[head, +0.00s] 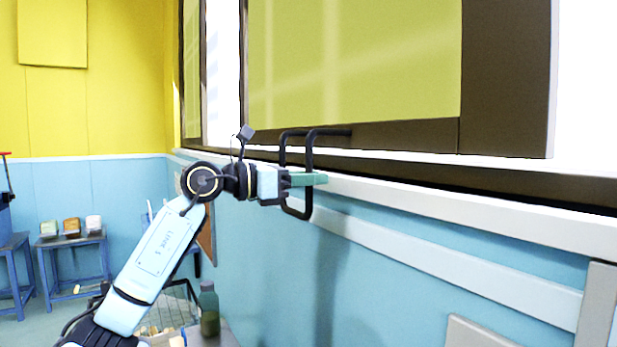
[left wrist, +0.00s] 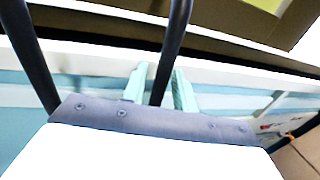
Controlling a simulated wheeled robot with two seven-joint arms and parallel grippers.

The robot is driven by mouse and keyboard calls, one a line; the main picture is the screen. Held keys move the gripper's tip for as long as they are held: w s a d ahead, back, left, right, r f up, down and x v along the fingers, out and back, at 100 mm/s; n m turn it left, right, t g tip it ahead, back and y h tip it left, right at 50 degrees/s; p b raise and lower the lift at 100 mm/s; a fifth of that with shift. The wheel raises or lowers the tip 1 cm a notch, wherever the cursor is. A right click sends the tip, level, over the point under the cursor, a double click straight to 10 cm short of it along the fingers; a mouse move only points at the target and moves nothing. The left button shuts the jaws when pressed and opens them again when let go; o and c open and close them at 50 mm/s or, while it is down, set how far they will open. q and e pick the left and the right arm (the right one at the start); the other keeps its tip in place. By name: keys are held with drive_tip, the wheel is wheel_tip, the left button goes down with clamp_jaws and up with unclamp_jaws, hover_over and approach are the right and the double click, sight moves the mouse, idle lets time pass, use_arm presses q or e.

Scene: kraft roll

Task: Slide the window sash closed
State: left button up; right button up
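The window sash (head: 508,80) has a wide brown frame around a yellow-green pane (head: 360,60). A black looped handle (head: 313,140) sticks out from its lower left part. My left gripper (head: 312,180) is at the handle, with its green fingers level with the lower part of the loop. In the left wrist view, one dark handle bar (left wrist: 174,50) passes between the two fingers (left wrist: 158,88), with a small gap showing on each side. The other handle bar (left wrist: 33,60) lies left of the fingers. My right gripper is not in view.
A white sill (head: 440,205) runs along the blue wall under the window. A bright opening (head: 222,70) shows left of the sash. Below stand a green bottle (head: 209,310), a wire basket (head: 172,305) and a blue stool (head: 72,245) with small blocks.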

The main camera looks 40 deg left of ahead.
use_arm(q)
clamp_jaws()
idle(1.2)
